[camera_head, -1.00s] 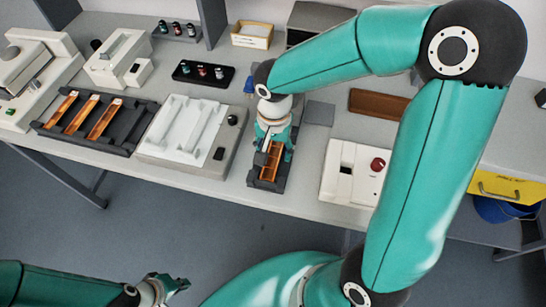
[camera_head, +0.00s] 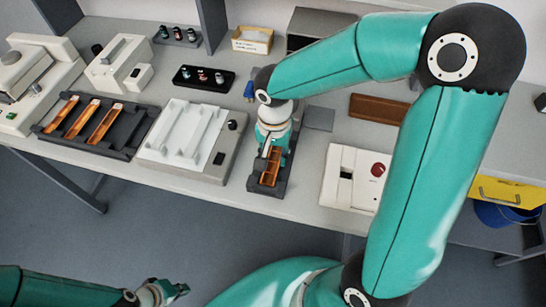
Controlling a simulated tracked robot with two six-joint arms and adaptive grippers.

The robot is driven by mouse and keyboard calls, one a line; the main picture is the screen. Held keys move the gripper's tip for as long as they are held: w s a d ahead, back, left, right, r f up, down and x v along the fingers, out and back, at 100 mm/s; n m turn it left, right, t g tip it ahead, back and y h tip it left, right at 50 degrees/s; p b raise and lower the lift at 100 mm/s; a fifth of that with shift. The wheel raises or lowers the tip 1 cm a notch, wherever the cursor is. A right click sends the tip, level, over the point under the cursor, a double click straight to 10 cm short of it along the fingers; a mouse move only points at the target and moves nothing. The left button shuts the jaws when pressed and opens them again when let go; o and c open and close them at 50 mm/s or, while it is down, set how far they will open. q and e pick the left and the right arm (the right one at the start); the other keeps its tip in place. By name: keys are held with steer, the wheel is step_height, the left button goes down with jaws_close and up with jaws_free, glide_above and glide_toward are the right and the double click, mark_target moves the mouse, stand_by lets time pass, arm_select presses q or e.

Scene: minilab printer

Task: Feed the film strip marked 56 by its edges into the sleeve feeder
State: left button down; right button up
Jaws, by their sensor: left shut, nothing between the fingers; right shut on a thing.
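My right gripper (camera_head: 273,148) points down over a narrow dark holder (camera_head: 254,185) near the front of the bench. It is shut on an orange-brown film strip (camera_head: 271,167), which lies lengthwise along the holder. The gripper partly hides the strip's far end. I cannot read a number on the strip or tell whether it touches the holder's floor. I cannot tell for sure which device is the sleeve feeder. My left gripper (camera_head: 178,291) is shut and empty, low in front of the bench, over the floor.
A dark tray (camera_head: 118,152) with several orange strips lies at left. Beside it is a light panel (camera_head: 212,171). A white box (camera_head: 334,190) with a red knob stands right of the holder. A brown tray (camera_head: 380,109) and a labelled carton (camera_head: 252,40) lie behind.

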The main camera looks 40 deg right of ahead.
mark_target(274, 158)
steer(key=shift+r, duration=0.1)
steer(key=shift+r+p, duration=1.1)
steer(key=shift+r, duration=0.6)
